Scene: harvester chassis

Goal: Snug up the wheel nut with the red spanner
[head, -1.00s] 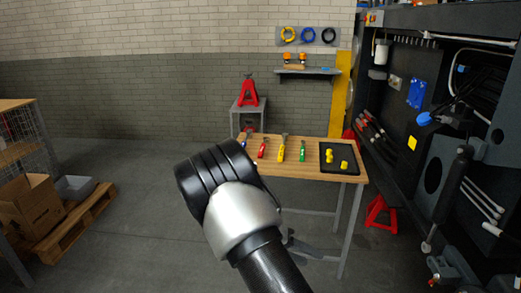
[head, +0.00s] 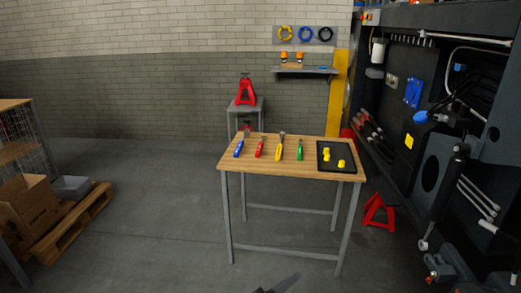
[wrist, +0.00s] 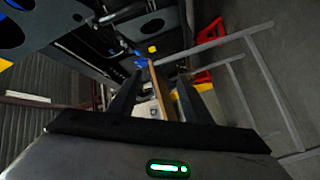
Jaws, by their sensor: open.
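The red spanner (head: 260,147) lies on the wooden workbench (head: 290,169) in the head view. It is between a blue-handled tool (head: 239,146) and a yellow-handled tool (head: 280,148). In the wrist view my gripper (wrist: 157,85) has its two dark fingers apart, with nothing held between them. The bench's wooden edge shows beyond and between the fingers, at a distance. In the head view only a small dark part of my arm shows at the bottom edge. I cannot make out the wheel nut in either view.
A green-handled tool (head: 300,150) and a black tray (head: 337,165) with yellow pieces share the bench. The dark harvester chassis (head: 435,140) stands at right, with a red stand (head: 379,212) beneath. A pallet with a cardboard box (head: 30,208) is at left. Floor left of the bench is clear.

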